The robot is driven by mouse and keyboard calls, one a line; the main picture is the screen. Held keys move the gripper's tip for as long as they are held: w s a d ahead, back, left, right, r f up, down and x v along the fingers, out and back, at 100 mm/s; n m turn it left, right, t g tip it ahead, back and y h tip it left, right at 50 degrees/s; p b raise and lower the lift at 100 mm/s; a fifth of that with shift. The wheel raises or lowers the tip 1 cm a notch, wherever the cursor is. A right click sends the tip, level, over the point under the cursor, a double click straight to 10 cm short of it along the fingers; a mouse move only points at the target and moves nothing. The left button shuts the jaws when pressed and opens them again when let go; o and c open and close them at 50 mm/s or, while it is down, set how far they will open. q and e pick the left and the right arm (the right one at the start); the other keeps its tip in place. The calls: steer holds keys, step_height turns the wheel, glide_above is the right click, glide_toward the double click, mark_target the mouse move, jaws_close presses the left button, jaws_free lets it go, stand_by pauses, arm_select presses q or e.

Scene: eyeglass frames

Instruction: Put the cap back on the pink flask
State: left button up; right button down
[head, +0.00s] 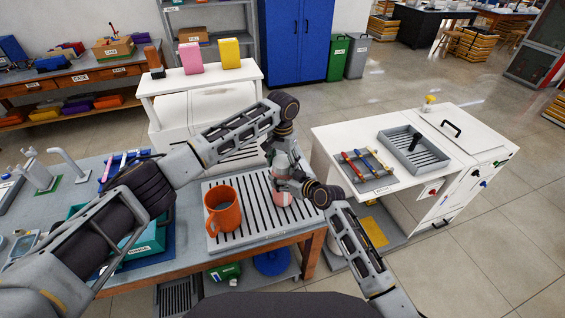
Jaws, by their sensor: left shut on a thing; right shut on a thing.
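The pink flask (282,199) stands on the ribbed drainboard (220,187), right of the orange mug. My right gripper (288,183) comes in from the right, shut on the flask and covering part of it. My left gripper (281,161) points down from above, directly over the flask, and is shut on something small. The cap cannot be made out clearly; the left fingers hide what they hold. Whether that thing touches the flask's mouth cannot be told.
The orange mug (222,214) stands close left of the flask. A teal bin (146,243) lies under my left arm. Across a gap at right, a white cabinet (335,142) carries a grey tray (414,158) and a rack of coloured tools (368,170).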

arm_select(q)
steer(key=o, duration=1.2)
steer(key=shift+d+r, duration=0.1)
steer(key=shift+r, duration=0.1)
steer(key=shift+r, duration=0.5)
step_height(320, 180, up, 11)
steer(key=shift+f, duration=0.2)
arm_select(e)
steer(key=shift+c, duration=1)
jaws_free()
steer(key=shift+s, duration=0.1)
